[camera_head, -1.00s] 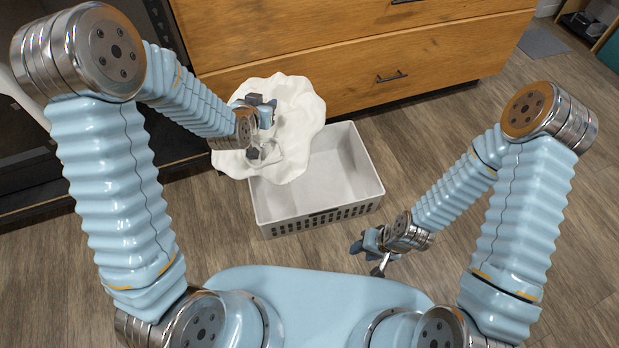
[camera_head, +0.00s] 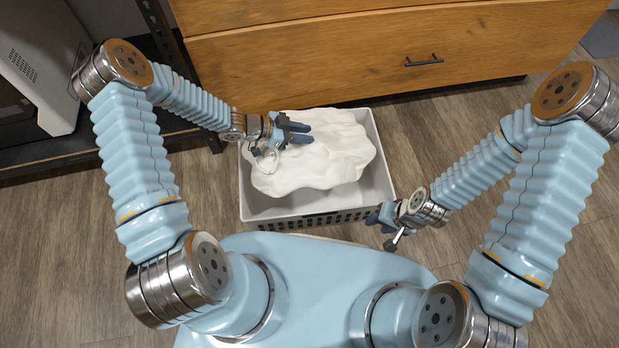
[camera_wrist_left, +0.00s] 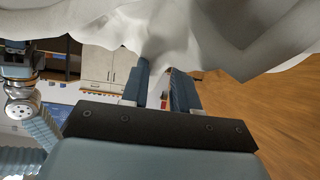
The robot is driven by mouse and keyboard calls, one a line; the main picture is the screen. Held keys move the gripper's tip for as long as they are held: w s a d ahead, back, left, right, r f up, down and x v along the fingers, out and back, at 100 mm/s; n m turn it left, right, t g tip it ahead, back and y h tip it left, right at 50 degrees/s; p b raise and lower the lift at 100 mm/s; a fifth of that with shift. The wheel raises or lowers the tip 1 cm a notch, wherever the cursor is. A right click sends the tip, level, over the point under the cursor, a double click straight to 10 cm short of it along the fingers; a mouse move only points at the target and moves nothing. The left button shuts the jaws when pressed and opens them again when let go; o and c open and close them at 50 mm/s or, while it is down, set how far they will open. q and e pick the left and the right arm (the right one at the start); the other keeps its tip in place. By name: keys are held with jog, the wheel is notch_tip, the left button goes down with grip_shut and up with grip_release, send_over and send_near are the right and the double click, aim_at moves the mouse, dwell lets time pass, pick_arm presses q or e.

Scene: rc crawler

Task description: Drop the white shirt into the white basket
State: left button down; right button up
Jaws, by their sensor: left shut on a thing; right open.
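The white shirt (camera_head: 325,155) is a crumpled cloth spread over the opening of the white basket (camera_head: 300,213), within its rim in the head view. How deep it sits is unclear. My left gripper (camera_head: 298,132) is at the shirt's upper left part, over the basket, and is shut on the cloth. In the left wrist view the shirt (camera_wrist_left: 220,35) hangs across the top and a fold runs between the two fingers (camera_wrist_left: 157,88). My right gripper (camera_head: 380,225) is open and empty, beside the basket's front right corner.
A wooden drawer unit (camera_head: 340,65) stands close behind the basket. A dark shelf (camera_head: 100,150) with a white appliance (camera_head: 45,60) is at the left. The wooden floor right of the basket is mostly clear.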

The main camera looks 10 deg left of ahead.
pick_arm(q)
notch_tip(320, 180, down, 5)
jog(key=b, duration=0.3)
jog(key=shift+r, duration=0.1)
jog(key=c, duration=0.8)
grip_release()
jog(key=shift+a+r, duration=0.1)
jog(key=p+v, duration=0.2)
jog(key=v, duration=1.1)
jog(key=shift+s+a+r, duration=0.1)
jog(key=shift+s+a, duration=0.05)
jog(key=shift+a, duration=0.15)
